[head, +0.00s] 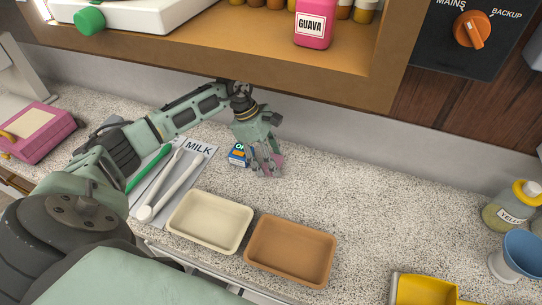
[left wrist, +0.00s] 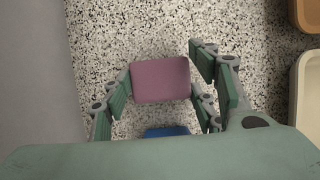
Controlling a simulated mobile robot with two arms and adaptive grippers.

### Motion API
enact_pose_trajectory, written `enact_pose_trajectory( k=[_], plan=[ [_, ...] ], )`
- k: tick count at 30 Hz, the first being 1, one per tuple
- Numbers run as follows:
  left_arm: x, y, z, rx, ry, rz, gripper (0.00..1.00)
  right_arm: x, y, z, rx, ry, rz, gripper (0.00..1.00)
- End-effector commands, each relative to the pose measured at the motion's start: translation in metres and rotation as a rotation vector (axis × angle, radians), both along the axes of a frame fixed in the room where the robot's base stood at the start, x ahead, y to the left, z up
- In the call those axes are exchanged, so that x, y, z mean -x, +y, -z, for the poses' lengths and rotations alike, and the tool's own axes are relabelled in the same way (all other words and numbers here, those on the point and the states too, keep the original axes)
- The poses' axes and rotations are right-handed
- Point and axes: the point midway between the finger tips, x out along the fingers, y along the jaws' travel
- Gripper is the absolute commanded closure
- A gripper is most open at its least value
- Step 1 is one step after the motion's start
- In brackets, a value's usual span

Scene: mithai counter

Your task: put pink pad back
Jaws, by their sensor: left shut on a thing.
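The pink pad (left wrist: 160,80) sits between the fingers of my left gripper (left wrist: 161,92) in the left wrist view. In the head view my left gripper (head: 265,167) points down over the speckled counter near the back wall, and a bit of the pink pad (head: 278,160) shows at its fingertips. It is shut on the pad; the fingers hide most of it in the head view. I cannot tell whether the pad touches the counter. My right gripper is in neither view.
A small blue box (head: 238,155) stands just left of the gripper. A cream tray (head: 187,236) and a brown tray (head: 268,275) lie in front. A MILK mat (head: 198,150) with long tools lies left. The wooden shelf (head: 330,84) overhangs behind.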

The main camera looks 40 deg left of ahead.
Motion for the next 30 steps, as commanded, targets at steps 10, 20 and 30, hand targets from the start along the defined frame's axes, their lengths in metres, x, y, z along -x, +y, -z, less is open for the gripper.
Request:
enact_pose_trajectory(
  k=[10, 20, 30],
  plan=[
    [0.0, 0.0, 0.002, 0.0, 0.0, 0.0, 0.3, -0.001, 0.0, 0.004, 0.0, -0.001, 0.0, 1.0],
    [0.0, 0.0, 0.002, 0.0, 0.0, 0.0, 0.27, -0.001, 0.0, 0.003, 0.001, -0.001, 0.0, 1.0],
    [0.002, 0.017, -0.034, -0.002, -0.004, -0.002, 0.27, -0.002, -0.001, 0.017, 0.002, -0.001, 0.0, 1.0]
  ],
)
